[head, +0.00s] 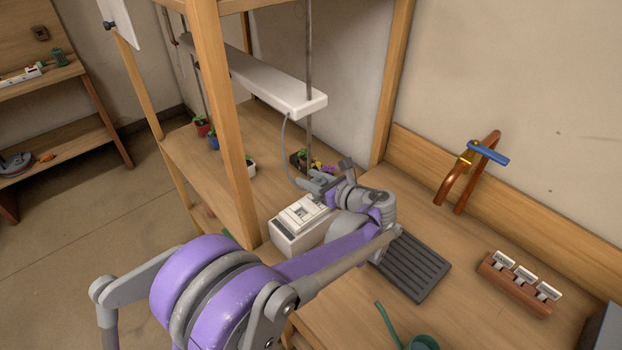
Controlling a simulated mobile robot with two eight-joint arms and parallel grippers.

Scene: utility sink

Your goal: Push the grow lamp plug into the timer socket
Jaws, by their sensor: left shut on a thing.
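The white grow lamp (300,98) hangs over the wooden shelf. Its grey cable (285,142) drops from the near end and curves down to the fingers of my left gripper (312,184). The gripper is shut where the cable ends; the plug itself is too small and covered to make out. The timer (288,236), a pale box with a lighter panel on top, sits on the wood just below and left of the gripper. A gap shows between gripper and timer top. I cannot make out the socket opening. My right gripper is out of view.
A wooden post (225,130) stands left of the timer. Small potted seedlings (213,141) stand on the shelf behind it. A grey ribbed mat (415,268), a green watering can (422,342), a labelled wooden block (515,287) and a copper tap (455,180) are to the right.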

